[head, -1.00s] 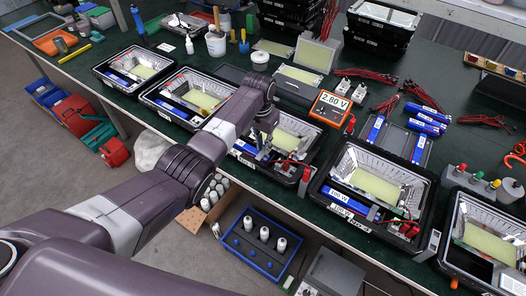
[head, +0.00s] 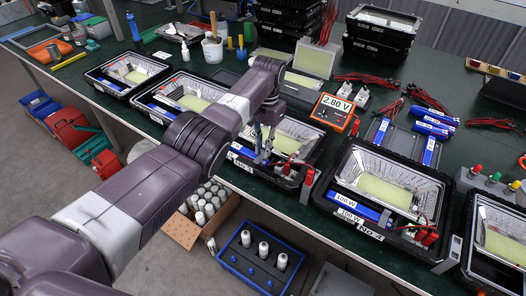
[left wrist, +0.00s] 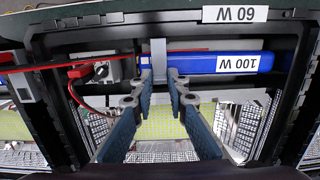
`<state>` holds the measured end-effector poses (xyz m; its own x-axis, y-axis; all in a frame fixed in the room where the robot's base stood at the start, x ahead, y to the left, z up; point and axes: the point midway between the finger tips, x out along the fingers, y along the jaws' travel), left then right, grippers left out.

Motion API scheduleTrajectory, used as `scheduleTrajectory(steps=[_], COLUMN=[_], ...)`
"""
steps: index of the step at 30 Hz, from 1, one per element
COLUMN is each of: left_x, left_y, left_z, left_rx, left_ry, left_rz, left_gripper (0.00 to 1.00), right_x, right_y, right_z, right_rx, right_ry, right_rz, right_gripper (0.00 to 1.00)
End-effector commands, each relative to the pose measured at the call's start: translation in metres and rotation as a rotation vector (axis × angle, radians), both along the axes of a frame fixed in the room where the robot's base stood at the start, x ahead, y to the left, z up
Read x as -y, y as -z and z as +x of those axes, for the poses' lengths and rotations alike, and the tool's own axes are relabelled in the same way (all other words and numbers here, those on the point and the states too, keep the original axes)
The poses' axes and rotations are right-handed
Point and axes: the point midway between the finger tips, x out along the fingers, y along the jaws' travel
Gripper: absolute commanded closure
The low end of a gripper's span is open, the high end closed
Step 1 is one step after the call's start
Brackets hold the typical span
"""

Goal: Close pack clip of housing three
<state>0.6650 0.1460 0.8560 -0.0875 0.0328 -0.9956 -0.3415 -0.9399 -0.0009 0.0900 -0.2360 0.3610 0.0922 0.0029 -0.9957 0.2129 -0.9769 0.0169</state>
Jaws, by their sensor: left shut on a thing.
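Housing three (head: 287,182) is the third black housing from the left in the head view. My left gripper (head: 262,158) is over its near side, with the arm covering part of it. In the left wrist view the housing frame (left wrist: 35,90) surrounds a blue pack (left wrist: 222,63) marked 100 W. The grey pack clip (left wrist: 158,50) lies across the pack, upright in the picture. My left gripper (left wrist: 160,82) has its fingertips on either side of the clip's lower end, shut on it. Whether the clip is latched cannot be told. My right gripper is not in view.
Other housings stand to the left (head: 98,84) and right (head: 346,222) along the green bench. A meter reading 2.80 V (head: 333,108) sits behind housing three. Red and black leads (left wrist: 85,72) run beside the pack. A blue crate (head: 240,262) stands below the bench edge.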

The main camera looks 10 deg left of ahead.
Motion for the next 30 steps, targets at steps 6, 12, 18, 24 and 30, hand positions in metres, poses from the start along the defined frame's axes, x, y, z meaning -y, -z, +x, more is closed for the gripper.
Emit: scheduleTrajectory(steps=[6, 12, 18, 24, 30], left_x=[0.0005, 0.0005, 0.0004, 0.0003, 0.0003], left_y=[0.0026, 0.0025, 0.0027, 0.0017, 0.0005], left_z=[-0.0011, -0.0014, -0.0016, -0.0009, -0.0003], left_rx=[-0.010, -0.011, -0.012, -0.010, -0.008], left_ry=[0.001, 0.001, 0.000, 0.000, 0.000], left_rz=[0.001, 0.002, 0.001, 0.002, 0.002], left_gripper=[1.00, 1.00, 0.83, 0.68, 0.68], right_x=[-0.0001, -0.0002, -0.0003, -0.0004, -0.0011], right_y=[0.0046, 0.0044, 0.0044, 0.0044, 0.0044], right_z=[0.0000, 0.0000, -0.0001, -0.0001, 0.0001], right_rx=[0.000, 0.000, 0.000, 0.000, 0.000], right_ry=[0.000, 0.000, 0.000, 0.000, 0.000], right_rz=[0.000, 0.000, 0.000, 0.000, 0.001], right_gripper=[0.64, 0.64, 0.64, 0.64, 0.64])
